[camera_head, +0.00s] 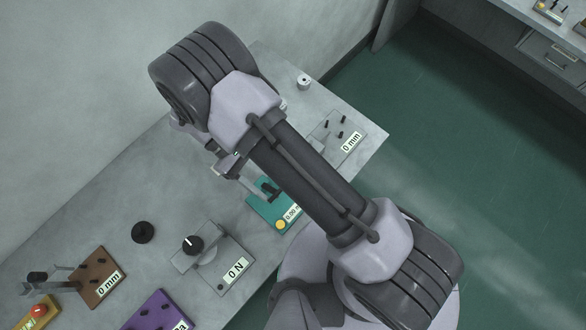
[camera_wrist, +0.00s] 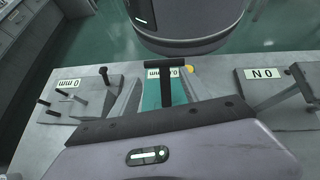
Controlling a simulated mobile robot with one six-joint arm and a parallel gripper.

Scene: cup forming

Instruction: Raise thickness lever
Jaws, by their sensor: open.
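The thickness gauge is a teal device (camera_head: 262,208) with a white mm display and a yellow button, on the grey table in the head view. Its black lever (camera_head: 269,190) stands at its upper end. In the wrist view the lever (camera_wrist: 166,66) is a black T-shaped handle, upright in front of the teal base (camera_wrist: 152,97). My gripper (camera_head: 250,184) is open beside the lever. In the wrist view its two grey fingers (camera_wrist: 158,88) point towards the gauge, one on each side of the lever's stem. I cannot tell whether they touch it. My arm hides part of the gauge's surroundings.
A grey "0 N" device (camera_head: 213,262) with a black knob stands left of the gauge. A grey "0 mm" plate (camera_head: 338,135) with black pegs stands to the right. A brown device (camera_head: 98,277) and a purple one (camera_head: 158,312) are further left.

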